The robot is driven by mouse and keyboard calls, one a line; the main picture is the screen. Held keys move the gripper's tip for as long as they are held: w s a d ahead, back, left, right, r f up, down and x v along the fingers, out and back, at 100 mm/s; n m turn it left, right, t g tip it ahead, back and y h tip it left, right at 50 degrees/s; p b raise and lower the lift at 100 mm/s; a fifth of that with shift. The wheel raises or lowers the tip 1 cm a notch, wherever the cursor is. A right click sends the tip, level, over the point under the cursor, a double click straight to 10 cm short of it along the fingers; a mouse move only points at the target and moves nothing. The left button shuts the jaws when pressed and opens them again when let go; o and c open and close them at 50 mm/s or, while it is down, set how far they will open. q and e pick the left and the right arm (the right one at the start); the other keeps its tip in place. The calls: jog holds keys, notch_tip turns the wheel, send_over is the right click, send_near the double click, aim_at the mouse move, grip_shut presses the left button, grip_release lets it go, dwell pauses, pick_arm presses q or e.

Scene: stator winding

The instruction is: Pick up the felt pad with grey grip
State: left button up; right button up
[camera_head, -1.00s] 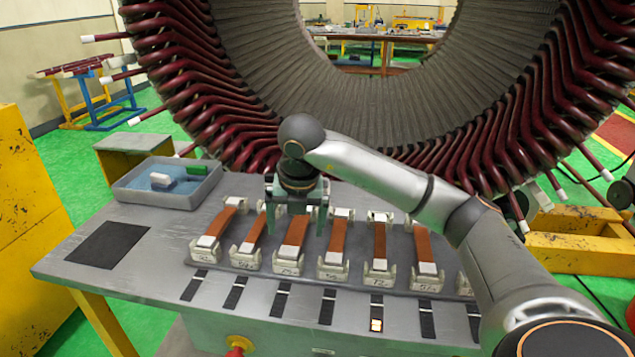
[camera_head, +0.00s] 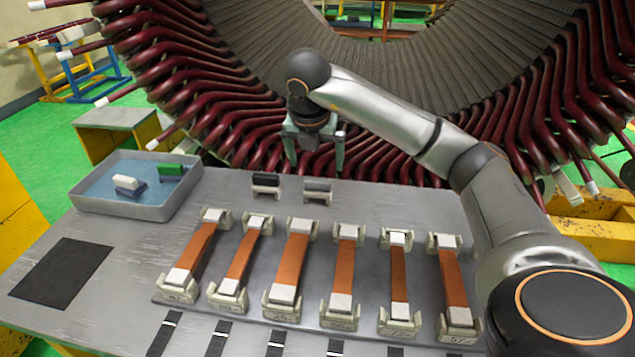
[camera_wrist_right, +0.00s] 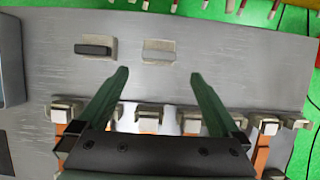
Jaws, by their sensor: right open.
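The felt pad with grey grip (camera_head: 317,190) stands on the bare rear part of the table, behind the row of copper bars. It also shows in the right wrist view (camera_wrist_right: 158,50), just beyond my fingertips and between their lines. A similar pad with a black grip (camera_head: 265,184) stands to its left, also in the right wrist view (camera_wrist_right: 95,49). My right gripper (camera_head: 316,162) is open and empty, its fingers pointing down. It is above the table, apart from the pads; it also shows in the right wrist view (camera_wrist_right: 160,75). My left gripper is not in view.
Several copper bars in pale holders (camera_head: 292,262) lie in a row in front of the pads. A grey tray (camera_head: 135,208) with white and green blocks stands at the left. The large stator (camera_head: 230,110) rises behind the table. A dark mat (camera_head: 62,272) lies front left.

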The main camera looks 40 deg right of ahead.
aim_at(318, 181)
jog(key=x, duration=0.7)
jog(key=shift+s, duration=0.1)
jog(key=x, duration=0.5)
jog(key=shift+a, duration=0.1)
jog(key=shift+r, duration=0.1)
jog(key=c, duration=1.3)
jog(key=shift+r, duration=0.1)
